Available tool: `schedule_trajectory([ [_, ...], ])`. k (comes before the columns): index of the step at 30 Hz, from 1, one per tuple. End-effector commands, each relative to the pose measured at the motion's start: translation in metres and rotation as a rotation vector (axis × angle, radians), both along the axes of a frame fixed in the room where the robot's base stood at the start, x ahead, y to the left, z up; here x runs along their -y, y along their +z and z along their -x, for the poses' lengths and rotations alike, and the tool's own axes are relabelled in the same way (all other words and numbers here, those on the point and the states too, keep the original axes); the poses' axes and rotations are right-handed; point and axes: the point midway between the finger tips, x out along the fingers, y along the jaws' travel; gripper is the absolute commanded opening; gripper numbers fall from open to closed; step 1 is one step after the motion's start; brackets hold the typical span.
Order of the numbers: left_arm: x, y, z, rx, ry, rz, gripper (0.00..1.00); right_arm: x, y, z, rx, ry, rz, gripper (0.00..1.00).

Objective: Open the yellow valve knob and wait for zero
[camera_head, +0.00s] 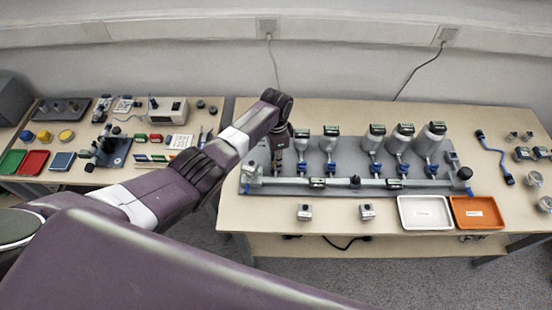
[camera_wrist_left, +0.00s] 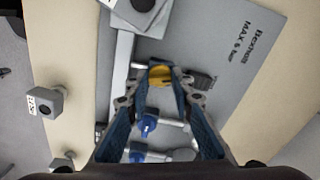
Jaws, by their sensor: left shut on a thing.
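The yellow valve knob (camera_wrist_left: 160,74) shows in the left wrist view between the fingertips of my left gripper (camera_wrist_left: 162,78). The gripper is shut on it, with a finger on each side. In the head view my left gripper (camera_head: 279,158) points down at the left end of the grey manifold board (camera_head: 340,148), and the knob is hidden there. Blue valve handles (camera_wrist_left: 145,126) lie nearer the wrist along the pipework. Gauges with dark displays (camera_head: 331,130) stand along the board; their readings are too small to tell. My right gripper is out of view.
A white tray (camera_head: 424,225) and an orange tray (camera_head: 476,222) sit at the front right of the table. Small grey blocks (camera_head: 305,212) stand near the front edge. A blue cable (camera_head: 496,158) lies at right. A second table (camera_head: 110,182) on the left holds many parts.

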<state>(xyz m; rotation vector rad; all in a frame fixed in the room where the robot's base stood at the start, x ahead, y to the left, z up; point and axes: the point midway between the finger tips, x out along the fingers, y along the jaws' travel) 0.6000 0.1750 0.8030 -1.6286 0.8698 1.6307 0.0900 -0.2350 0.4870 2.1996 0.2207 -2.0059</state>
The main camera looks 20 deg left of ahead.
Motion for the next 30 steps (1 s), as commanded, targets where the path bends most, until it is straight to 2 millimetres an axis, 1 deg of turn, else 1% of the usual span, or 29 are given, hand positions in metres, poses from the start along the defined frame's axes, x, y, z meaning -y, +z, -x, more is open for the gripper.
schedule_trajectory([
  [6,-0.0002,0.0011,-0.0014,0.003,-0.161,-0.001,0.0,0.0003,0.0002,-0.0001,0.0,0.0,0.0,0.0],
  [12,0.0,0.0012,-0.0014,0.004,-0.259,0.0,0.0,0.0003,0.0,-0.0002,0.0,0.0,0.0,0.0],
  [19,-0.0001,0.0013,-0.0015,0.004,-0.316,0.0,0.0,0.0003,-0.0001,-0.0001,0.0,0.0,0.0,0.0],
  [30,0.0,0.0014,-0.0017,0.004,-0.328,-0.001,0.0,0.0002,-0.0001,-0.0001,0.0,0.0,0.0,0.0],
])
